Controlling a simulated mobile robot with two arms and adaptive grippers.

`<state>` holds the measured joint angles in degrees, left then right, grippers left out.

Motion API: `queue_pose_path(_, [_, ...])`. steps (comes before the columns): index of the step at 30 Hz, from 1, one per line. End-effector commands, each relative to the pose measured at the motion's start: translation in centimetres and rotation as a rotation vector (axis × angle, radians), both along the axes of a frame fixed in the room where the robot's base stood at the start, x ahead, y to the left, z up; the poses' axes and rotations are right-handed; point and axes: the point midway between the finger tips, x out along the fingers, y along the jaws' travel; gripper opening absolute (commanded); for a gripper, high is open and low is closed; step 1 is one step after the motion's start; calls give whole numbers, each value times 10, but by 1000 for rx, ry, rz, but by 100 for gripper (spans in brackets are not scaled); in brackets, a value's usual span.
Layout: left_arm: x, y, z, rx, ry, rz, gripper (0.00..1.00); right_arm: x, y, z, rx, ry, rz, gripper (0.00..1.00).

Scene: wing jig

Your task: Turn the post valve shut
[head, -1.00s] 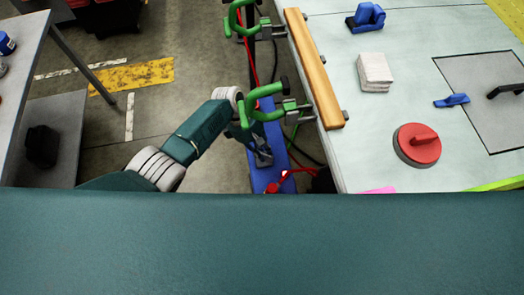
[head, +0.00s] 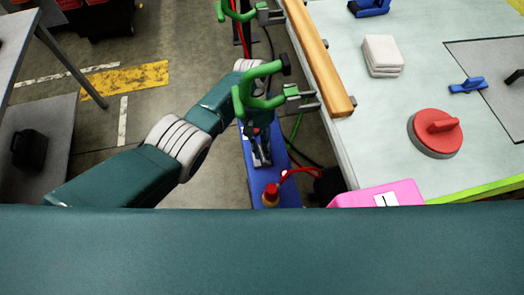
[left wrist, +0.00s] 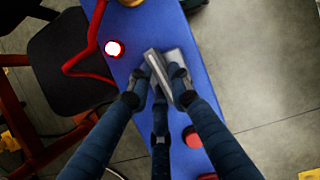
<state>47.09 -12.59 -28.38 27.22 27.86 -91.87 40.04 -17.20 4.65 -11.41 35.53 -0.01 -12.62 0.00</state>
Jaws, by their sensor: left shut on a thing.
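The blue post (head: 262,182) stands beside the table, low in the head view. It also fills the middle of the left wrist view (left wrist: 207,62). A grey metal valve handle (left wrist: 168,66) lies against the blue face. My left gripper (head: 261,155) reaches down to the post, partly hidden behind a green clamp. In the left wrist view the fingers of my left gripper (left wrist: 158,88) are closed around the grey handle, which sits slanted between the fingertips. The valve body under the handle is hidden. My right gripper is not in view.
Green clamps (head: 262,98) hang on the table's wooden edge strip (head: 318,58), close above my left wrist. A red hose (head: 296,170) and a brass-coloured fitting (head: 270,193) are by the post. A lit button (left wrist: 113,48) is near the handle. A pink box (head: 375,196) is at the table corner.

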Motion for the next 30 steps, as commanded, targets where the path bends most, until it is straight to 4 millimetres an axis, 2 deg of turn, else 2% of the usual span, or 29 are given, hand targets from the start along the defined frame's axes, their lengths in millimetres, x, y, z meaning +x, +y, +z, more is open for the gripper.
queue_pose_path(9, [-1,-1,0,-1,1,-101,0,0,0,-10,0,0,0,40])
queue_pose_path(24, [0,-1,0,-1,-1,-117,0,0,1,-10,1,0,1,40])
queue_pose_path(25, [0,-1,0,-1,-1,-117,25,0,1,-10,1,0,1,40])
queue_pose_path(26, [0,-1,0,0,-1,-116,28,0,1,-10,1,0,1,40])
queue_pose_path(30, [0,-1,0,0,-1,-116,28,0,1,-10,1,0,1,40])
